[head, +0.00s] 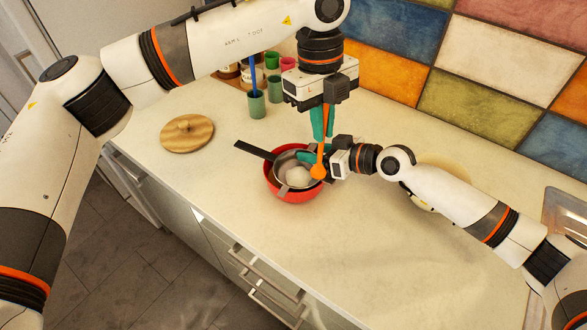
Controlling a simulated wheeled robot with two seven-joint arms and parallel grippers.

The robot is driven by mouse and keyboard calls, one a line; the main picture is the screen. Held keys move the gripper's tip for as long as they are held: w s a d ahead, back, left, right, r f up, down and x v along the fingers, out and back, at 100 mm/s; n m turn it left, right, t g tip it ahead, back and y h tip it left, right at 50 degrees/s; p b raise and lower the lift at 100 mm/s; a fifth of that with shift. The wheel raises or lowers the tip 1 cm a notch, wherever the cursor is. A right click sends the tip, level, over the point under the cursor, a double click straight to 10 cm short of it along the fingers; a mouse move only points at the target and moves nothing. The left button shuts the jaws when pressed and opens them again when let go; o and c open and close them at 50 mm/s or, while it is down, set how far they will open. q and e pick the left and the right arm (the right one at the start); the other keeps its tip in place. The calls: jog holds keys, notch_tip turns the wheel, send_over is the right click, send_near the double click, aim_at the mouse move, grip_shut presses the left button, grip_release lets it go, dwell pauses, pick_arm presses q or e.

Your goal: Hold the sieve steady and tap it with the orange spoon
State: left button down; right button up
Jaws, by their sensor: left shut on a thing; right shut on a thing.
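The grey sieve (283,160) with a black handle (256,150) sits in or over a red bowl (292,197). White material (298,176) lies in the sieve. My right gripper (308,156) is shut on the sieve at its right side; its fingertips partly hide the rim. My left gripper (319,130) points down above it, shut on the orange spoon (319,172). The spoon hangs upright, head down, in front of the sieve's right rim. I cannot tell whether it touches the sieve.
A round wooden lid (187,134) with a knob lies at the left of the counter. Green cups (256,104), one with a blue stick, and other small containers stand at the back. Patchwork wall tiles (490,60) bound the rear. The front counter (400,260) is clear.

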pick_arm(q)
jog(key=shift+f, duration=0.65)
pick_arm(e)
jog(key=shift+f, duration=0.2)
pick_arm(q)
jog(key=shift+r, duration=1.15)
jog(key=shift+f, duration=0.15)
jog(key=shift+r, duration=0.2)
jog(key=shift+r, duration=2.5)
